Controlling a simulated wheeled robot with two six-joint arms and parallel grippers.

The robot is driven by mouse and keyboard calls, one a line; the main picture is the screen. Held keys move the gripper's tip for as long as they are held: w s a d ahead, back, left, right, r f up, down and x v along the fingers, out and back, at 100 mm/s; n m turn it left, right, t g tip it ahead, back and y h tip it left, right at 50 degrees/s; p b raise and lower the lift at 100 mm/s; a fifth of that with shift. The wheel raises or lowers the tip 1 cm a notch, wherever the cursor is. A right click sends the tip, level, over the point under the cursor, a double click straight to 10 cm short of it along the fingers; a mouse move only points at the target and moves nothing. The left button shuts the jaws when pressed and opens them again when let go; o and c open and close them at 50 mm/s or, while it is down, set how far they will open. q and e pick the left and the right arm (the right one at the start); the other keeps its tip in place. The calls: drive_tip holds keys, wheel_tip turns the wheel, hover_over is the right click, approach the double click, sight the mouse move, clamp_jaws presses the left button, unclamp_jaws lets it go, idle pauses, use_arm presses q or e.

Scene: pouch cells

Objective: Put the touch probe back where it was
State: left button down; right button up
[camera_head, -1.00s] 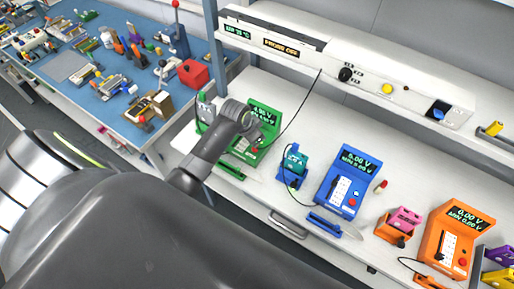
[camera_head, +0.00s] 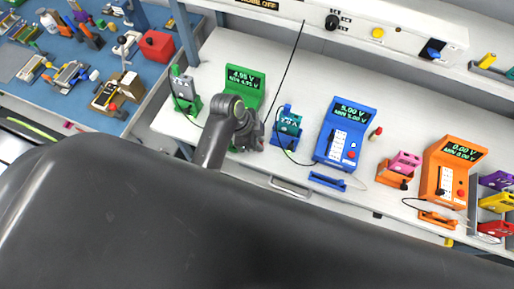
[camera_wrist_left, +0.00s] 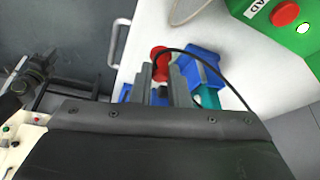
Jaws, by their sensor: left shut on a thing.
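My left gripper (camera_head: 256,142) is over the bench, just left of the blue cell holder (camera_head: 286,138); its fingertips are mostly hidden in the head view. In the left wrist view my left gripper (camera_wrist_left: 160,76) is shut on a red-ended piece (camera_wrist_left: 160,58), apparently the touch probe. A black cable (camera_wrist_left: 212,62) arcs from near that piece to the right. The blue holder also shows beside the fingers (camera_wrist_left: 203,66), with a teal cell (camera_wrist_left: 210,97) in it. The probe's body is largely hidden. My right gripper is not in view.
A green meter (camera_head: 244,82) stands behind the gripper, a blue meter (camera_head: 345,135) and an orange meter (camera_head: 452,168) to the right. A black cable (camera_head: 286,72) hangs from the shelf panel (camera_head: 395,37). A small blue tray (camera_head: 327,181) lies at the front edge.

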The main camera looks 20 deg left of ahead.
use_arm(q)
drive_tip(key=shift+f, duration=2.95)
drive_tip(key=c, duration=1.4)
unclamp_jaws()
drive_tip(key=shift+f, duration=0.1)
drive_tip(key=v, duration=1.2)
drive_tip(key=shift+a, duration=0.1)
